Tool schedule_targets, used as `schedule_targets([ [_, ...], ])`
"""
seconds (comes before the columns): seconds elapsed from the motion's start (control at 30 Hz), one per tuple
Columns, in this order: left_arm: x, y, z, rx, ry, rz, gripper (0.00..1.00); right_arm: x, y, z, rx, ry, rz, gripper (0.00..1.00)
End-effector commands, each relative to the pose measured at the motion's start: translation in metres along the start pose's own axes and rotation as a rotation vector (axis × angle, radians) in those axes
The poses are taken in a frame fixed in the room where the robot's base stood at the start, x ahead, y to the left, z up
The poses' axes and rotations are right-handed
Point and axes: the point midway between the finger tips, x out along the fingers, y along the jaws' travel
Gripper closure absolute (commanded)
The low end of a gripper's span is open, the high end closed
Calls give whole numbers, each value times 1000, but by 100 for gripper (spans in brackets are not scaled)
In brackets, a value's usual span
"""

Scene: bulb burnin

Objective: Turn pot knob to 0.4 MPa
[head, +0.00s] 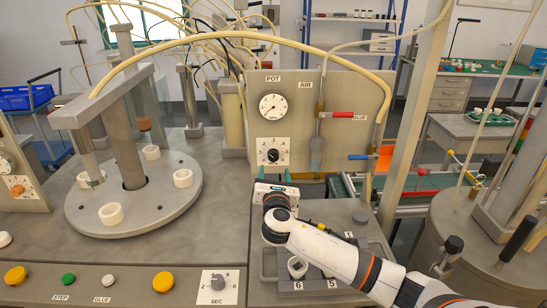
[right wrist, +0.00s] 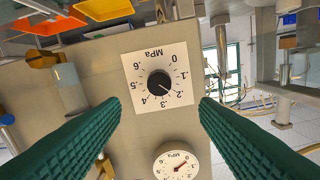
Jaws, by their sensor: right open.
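The pot knob (head: 272,156) is a black round knob on a white MPa scale plate, on the grey upright panel under the POT label. In the right wrist view the knob (right wrist: 159,84) shows upside down, with its pale pointer mark towards about .2. My right gripper (head: 272,177) is just in front of and slightly below the knob in the head view. Its green fingers are wide open and empty, and in the right wrist view the gripper (right wrist: 159,104) has one finger on each side of the scale plate, apart from the knob. My left gripper is out of view.
A round pressure gauge (head: 273,107) sits above the knob. Red (head: 343,114) and blue (head: 360,157) valve handles stick out to its right. A hose (head: 300,46) arches over the panel. A grey fixture (head: 300,285) with a white ring stands below my right arm.

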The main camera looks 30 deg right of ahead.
Motion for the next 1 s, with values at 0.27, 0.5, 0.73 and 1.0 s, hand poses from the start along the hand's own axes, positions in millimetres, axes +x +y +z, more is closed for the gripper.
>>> schedule_targets([
  [0.27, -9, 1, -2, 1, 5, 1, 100, 54, 0, -2, 3, -1, 2, 44],
  [0.5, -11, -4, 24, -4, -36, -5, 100, 75, 0, 0, 5, -2, 0, 44],
  [0.73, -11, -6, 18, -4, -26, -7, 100, 78, 0, 1, 4, -3, -1, 44],
  [1.0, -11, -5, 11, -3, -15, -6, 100, 78, 0, 1, 4, -2, 0, 72],
])
